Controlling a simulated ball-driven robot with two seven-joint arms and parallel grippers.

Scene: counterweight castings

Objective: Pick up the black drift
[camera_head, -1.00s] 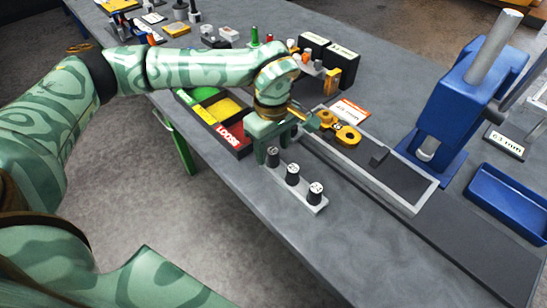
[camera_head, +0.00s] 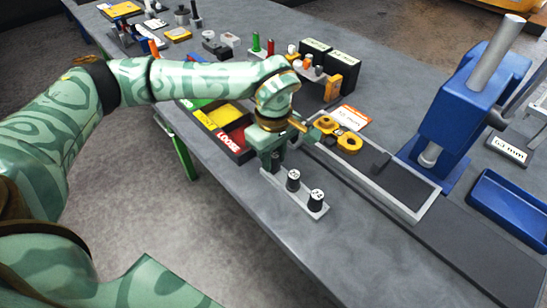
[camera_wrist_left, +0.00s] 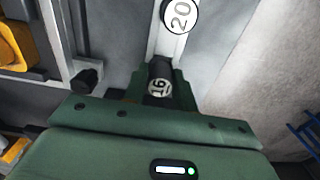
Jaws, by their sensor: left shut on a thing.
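A pale rail (camera_head: 290,192) lies near the table's front edge. Two dark drifts with white numbered tops stand on it: a middle one (camera_head: 293,180) and a right one (camera_head: 316,199). My left gripper (camera_head: 272,161) is at the rail's far left end and hides the third drift in the head view. In the left wrist view its jaws are shut on the black drift marked 16 (camera_wrist_left: 160,82), one finger on each side. The drift marked 20 (camera_wrist_left: 180,15) stands beyond it. I cannot tell whether the held drift is off the rail. My right gripper is not in view.
A bin tray (camera_head: 240,157) marked LOOSE is behind my left gripper. Yellow round parts (camera_head: 348,139) sit by a long grey-framed bed (camera_head: 425,205). A blue press (camera_head: 462,100) and blue tray (camera_head: 510,232) are at right. The front tabletop is clear.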

